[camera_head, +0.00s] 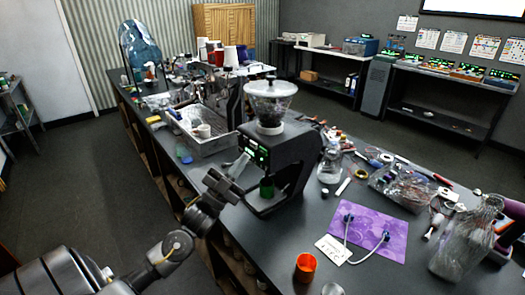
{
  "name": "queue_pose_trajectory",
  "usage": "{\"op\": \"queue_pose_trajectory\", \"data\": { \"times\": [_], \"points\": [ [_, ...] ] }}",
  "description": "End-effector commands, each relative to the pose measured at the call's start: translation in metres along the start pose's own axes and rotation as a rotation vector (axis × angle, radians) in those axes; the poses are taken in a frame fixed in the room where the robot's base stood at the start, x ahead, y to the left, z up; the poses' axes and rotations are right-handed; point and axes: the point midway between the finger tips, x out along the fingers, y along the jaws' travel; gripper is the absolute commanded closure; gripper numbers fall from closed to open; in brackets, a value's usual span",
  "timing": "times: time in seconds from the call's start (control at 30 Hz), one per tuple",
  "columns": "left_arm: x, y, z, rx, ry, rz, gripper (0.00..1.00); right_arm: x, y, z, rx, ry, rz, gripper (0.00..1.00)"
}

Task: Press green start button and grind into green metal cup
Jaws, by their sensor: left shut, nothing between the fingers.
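The black grinder (293,158) stands on the dark bench, with a clear hopper (270,100) of dark beans on top. Its front panel (256,148) shows green lit marks; I cannot pick out the start button among them. The green metal cup (266,188) stands low at the grinder's front, under the panel, partly in shadow. My right gripper is not in view.
A grey metal tray (213,145) with items stands left of the grinder. To the right are a glass flask (329,168), a purple mat (375,232) with a cabled white board, an orange cup (305,266) and a large clear bottle (465,240). Bare bench lies in front of the grinder.

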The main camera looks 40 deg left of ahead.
Motion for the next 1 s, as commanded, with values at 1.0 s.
{"op": "queue_pose_trajectory", "data": {
  "times": [1.0],
  "points": [
    [-0.017,-0.009,-0.009,-0.001,0.001,0.0,1.0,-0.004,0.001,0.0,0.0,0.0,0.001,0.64]
  ]
}}
